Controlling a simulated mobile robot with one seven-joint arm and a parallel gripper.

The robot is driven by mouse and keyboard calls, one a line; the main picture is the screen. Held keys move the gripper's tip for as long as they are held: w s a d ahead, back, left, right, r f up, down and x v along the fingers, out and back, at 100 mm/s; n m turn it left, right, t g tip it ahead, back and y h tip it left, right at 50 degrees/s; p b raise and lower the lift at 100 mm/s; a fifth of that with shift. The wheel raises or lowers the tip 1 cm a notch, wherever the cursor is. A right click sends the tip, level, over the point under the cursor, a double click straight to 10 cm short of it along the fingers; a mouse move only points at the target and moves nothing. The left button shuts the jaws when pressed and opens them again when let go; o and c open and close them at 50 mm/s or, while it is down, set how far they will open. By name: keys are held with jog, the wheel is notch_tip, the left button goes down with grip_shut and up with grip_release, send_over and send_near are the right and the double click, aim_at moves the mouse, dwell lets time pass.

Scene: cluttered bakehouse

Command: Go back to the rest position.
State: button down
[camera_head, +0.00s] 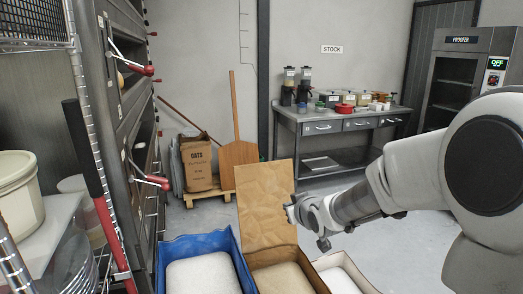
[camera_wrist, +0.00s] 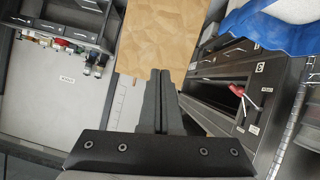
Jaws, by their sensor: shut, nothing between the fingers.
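My gripper (camera_wrist: 161,75) is shut and empty; its two dark fingers lie against each other in the wrist view. In the head view my arm reaches in from the right, and the gripper (camera_head: 290,208) is in front of the right edge of an upright wooden lid (camera_head: 264,195). The lid stands open at the back of a wooden bin (camera_head: 290,280). In the wrist view the lid (camera_wrist: 160,35) shows just beyond the fingertips. I cannot tell whether the gripper touches it.
A blue bin (camera_head: 161,262) and a pale bin (camera_head: 350,262) flank the wooden one. A deck oven (camera_head: 120,90) stands left, a steel bench (camera_head: 345,124) at the back, a proofer (camera_head: 455,85) at right. An oats sack (camera_head: 197,165) is on a pallet. Floor before the bench is free.

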jog(key=s+d+r+m+g+h+p, duration=0.1)
jog(key=s+r+g, duration=0.1)
jog(key=s, duration=0.9)
jog(key=s+d+r+m+g+h+p, duration=0.1)
jog(key=s+d+r+m+g, duration=0.1)
jog(key=s, duration=1)
jog(key=s+d+r+m+g+p, duration=0.1)
jog(key=s+r, duration=0.3)
jog(key=s, duration=0.7)
jog(key=shift+s+d+m+g+h+p, duration=0.25)
jog(key=shift+d+m+g+h, duration=0.2)
jog(key=shift+d+g, duration=0.3)
jog(key=shift+w, duration=0.1)
